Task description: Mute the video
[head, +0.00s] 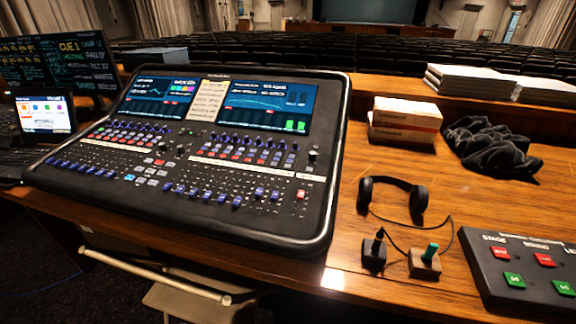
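A large black mixing console (200,145) fills the left middle of the wooden desk. It has lit screens along its top, rows of red and dark buttons, and blue faders and knobs. A single red button (301,194) sits near its right edge. The channel labels are too small to read, so I cannot tell which control belongs to the video. A dark cue box (520,262) at the lower right has red and green buttons under labels such as STAGE and SOUND; its right side is cut off. Neither gripper is in view.
Black headphones (393,187) and two small switch boxes, one black (374,255) and one brown with a green lever (425,262), lie right of the console. White boxes (404,120) and dark cloth (490,146) lie behind. A monitor (60,65) and small lit screen (45,114) stand left.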

